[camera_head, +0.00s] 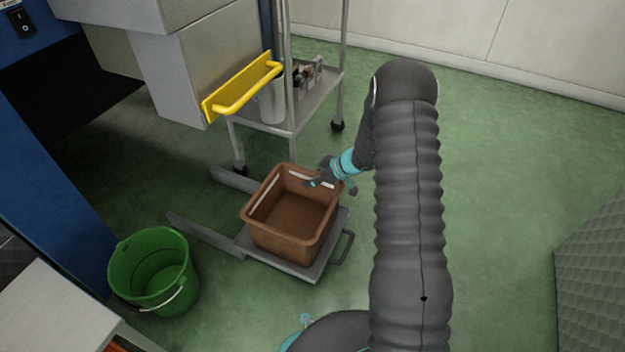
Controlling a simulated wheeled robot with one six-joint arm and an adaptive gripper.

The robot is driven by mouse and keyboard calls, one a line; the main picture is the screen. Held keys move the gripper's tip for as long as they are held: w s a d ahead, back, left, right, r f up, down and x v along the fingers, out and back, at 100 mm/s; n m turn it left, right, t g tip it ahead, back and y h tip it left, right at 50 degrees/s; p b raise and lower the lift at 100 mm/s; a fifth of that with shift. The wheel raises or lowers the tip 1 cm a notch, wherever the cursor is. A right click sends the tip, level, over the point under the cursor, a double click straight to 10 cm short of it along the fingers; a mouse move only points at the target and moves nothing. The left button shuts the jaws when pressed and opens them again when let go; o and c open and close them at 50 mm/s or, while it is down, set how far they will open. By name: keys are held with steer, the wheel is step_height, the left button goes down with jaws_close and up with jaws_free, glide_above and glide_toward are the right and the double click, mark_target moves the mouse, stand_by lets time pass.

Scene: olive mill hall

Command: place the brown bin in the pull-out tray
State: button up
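The brown bin (262,235) is an open, empty rectangular tub with pale slots in its upper walls. It is upright over the grey pull-out tray (305,269), a flat plate low above the floor with a handle (343,247) at its right side. The bin looks to be resting on the tray, though a small gap under it cannot be ruled out. My gripper (317,183) is at the bin's back right rim, close to or touching it. Its fingers are small and partly hidden, so their opening and any hold on the rim are unclear.
Two grey rails (205,234) run left from the tray. A green bucket (153,273) stands at lower left. A wheeled cart (300,118) with containers and a machine with a yellow handle (240,88) stand behind. Green floor (500,190) at right is clear up to a grey textured block (595,270).

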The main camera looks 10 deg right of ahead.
steer(key=shift+r, duration=0.25)
steer(key=v, duration=1.1)
steer(key=shift+f+p, duration=0.1)
steer(key=shift+p, duration=0.3)
steer(key=shift+s+d+r, duration=0.2)
steer(key=shift+s+r, duration=0.05)
steer(key=shift+r, duration=0.3)
steer(key=s+a+r+m+g+h, duration=0.15)
steer(key=s+a+r, duration=0.25)
steer(key=s+r, duration=0.45)
steer(key=s+a+r+m+h, duration=0.15)
steer(key=s+a+r, duration=0.35)
steer(key=r, duration=0.7)
steer(key=s+d+r+m+t+h, duration=0.1)
steer(key=s+r+m+h, duration=0.1)
steer(key=s, duration=0.8)
steer(key=s+d+r+m+t+h, duration=0.1)
steer(key=s+r+m, duration=0.4)
steer(key=s, duration=0.5)
steer(key=shift+s+d+r+m+h, duration=0.2)
steer(key=shift+s+d+m+h, duration=0.1)
steer(key=shift+d+h, duration=0.4)
